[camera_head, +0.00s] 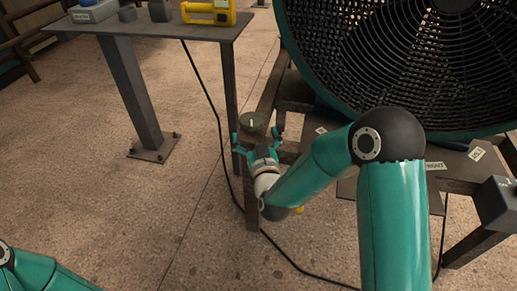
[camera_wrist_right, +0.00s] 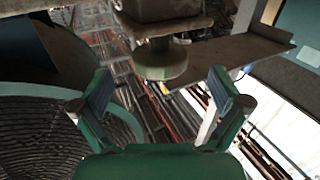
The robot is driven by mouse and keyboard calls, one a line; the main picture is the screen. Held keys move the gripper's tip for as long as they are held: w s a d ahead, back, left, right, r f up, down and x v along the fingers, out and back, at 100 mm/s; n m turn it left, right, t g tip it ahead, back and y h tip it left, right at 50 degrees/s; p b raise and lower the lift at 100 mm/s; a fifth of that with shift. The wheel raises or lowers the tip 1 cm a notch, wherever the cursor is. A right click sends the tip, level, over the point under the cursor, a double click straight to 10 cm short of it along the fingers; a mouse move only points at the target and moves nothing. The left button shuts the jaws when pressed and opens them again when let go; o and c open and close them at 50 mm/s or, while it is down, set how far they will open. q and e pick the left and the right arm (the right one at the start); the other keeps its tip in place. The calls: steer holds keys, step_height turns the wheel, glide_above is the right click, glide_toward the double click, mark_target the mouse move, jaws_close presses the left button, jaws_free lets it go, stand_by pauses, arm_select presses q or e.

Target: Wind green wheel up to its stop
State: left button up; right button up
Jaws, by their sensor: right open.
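The green wheel (camera_head: 253,121) is a small, dull green disc with a pale mark, at the near left corner of the fan's stand. My right gripper (camera_head: 256,139) is open at the wheel, with its fingers spread towards either side of it. In the right wrist view the wheel (camera_wrist_right: 162,64) hangs below a block, ahead of and between the two open fingertips (camera_wrist_right: 161,88). I see a gap between the wheel and each finger there, and no contact. My left gripper is not in view; only part of my left arm shows at the lower left.
A large teal fan (camera_head: 400,50) with a dark grille stands on a metal frame at the right. Labels, one a white tag (camera_head: 476,153), sit on the frame. A grey table (camera_head: 150,30) holds a yellow device (camera_head: 210,13). A black cable (camera_head: 213,100) runs down to the floor.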

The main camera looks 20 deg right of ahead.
steer(key=s+a, duration=0.1)
steer(key=s, duration=0.5)
steer(key=shift+s, duration=0.25)
